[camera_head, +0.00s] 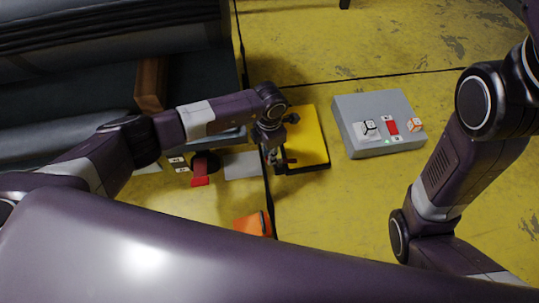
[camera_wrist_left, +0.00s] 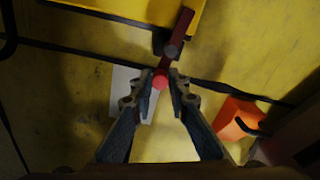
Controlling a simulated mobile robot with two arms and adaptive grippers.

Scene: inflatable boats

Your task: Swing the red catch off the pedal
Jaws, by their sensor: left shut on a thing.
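The yellow pedal (camera_head: 310,135) lies on the yellow floor in the middle of the head view; a corner of it shows at the top of the left wrist view (camera_wrist_left: 140,8). The red catch (camera_wrist_left: 181,32) is a dark red bar at the pedal's edge, with a round pivot and a bright red knob (camera_wrist_left: 160,81) at its near end. My left gripper (camera_wrist_left: 163,86) is shut on the knob, its fingers on both sides of it. In the head view my left gripper (camera_head: 271,158) is at the pedal's left edge and mostly hides the catch. My right gripper is out of view.
A grey control box (camera_head: 378,125) with switches and a green light stands right of the pedal. A pale plate (camera_head: 242,165) and a red part (camera_head: 200,181) lie to the left. An orange object (camera_head: 252,224) is nearer. A dark boat-like bulk (camera_head: 110,60) fills the upper left.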

